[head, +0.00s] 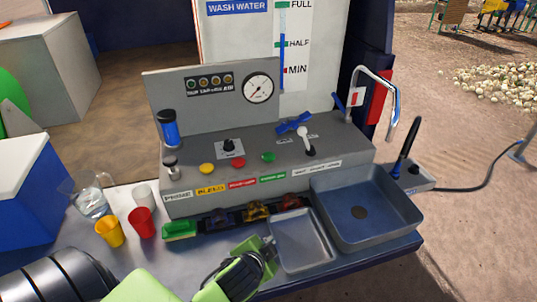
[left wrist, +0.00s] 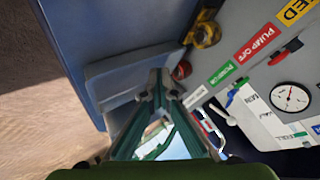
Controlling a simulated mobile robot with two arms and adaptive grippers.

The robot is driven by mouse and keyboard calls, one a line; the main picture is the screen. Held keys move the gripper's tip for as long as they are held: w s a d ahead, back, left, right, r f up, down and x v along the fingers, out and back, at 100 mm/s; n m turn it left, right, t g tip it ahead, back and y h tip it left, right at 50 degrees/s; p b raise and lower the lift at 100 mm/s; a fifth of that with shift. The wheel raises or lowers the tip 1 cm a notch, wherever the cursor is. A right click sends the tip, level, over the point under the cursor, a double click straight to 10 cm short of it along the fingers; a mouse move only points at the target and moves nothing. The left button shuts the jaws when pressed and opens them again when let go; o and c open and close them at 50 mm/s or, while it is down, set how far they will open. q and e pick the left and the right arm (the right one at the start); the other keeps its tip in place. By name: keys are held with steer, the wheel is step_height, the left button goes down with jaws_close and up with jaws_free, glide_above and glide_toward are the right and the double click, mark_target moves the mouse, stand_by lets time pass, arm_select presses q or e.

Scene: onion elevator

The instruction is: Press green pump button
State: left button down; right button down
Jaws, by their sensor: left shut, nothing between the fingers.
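The green button (head: 268,157) is on the sloped face of the grey control panel (head: 190,150), right of a red button (head: 238,163) and a yellow button (head: 207,168). A green label (head: 273,178) is on the panel's front below it. My left gripper (head: 269,244) is shut and empty, low in front of the panel, by the left edge of a small grey tray, well apart from the green button. In the left wrist view its fingertips (left wrist: 159,75) meet, with the green label (left wrist: 222,73) to their right. My right gripper is not in view.
A sink (head: 405,215) with a tap (head: 392,95) is at the right; the small tray (head: 325,255) is beside it. Cups (head: 141,223) and a glass pitcher (head: 90,198) stand at the left. A white lever (head: 305,135) stands right of the green button.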

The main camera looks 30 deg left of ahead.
arm_select(q)
steer(key=w+a+r+m+t, duration=0.1)
steer(key=w+r+m+t, duration=0.3)
steer(key=w+r, duration=0.5)
steer(key=w+d+r+m+t+h, duration=0.1)
steer(key=w+d+r+m+h, duration=0.25)
steer(key=r+m, duration=0.4)
steer(key=w+d+r+m+h, duration=0.3)
steer(key=w+r+m+h, duration=0.15)
steer(key=m, duration=0.65)
steer(key=w+d+r+m+t+h, duration=0.1)
steer(key=w+d+r+m+h, duration=0.35)
steer(key=m, duration=0.55)
steer(key=a+f+m+g+y, duration=0.1)
steer(key=a+m+g+y, duration=0.1)
steer(key=a, duration=0.6)
steer(key=w+a+f+m+g+y, duration=0.1)
steer(key=a+f+m+g+y, duration=0.1)
steer(key=a, duration=0.7)
steer(key=w+a+f+m+g+y, duration=0.1)
steer(key=a+m+y, duration=0.3)
steer(key=a, duration=0.5)
steer(key=shift+f+g+y+p, duration=0.35)
steer(key=shift+f+g+y, duration=0.1)
steer(key=shift+g, duration=0.15)
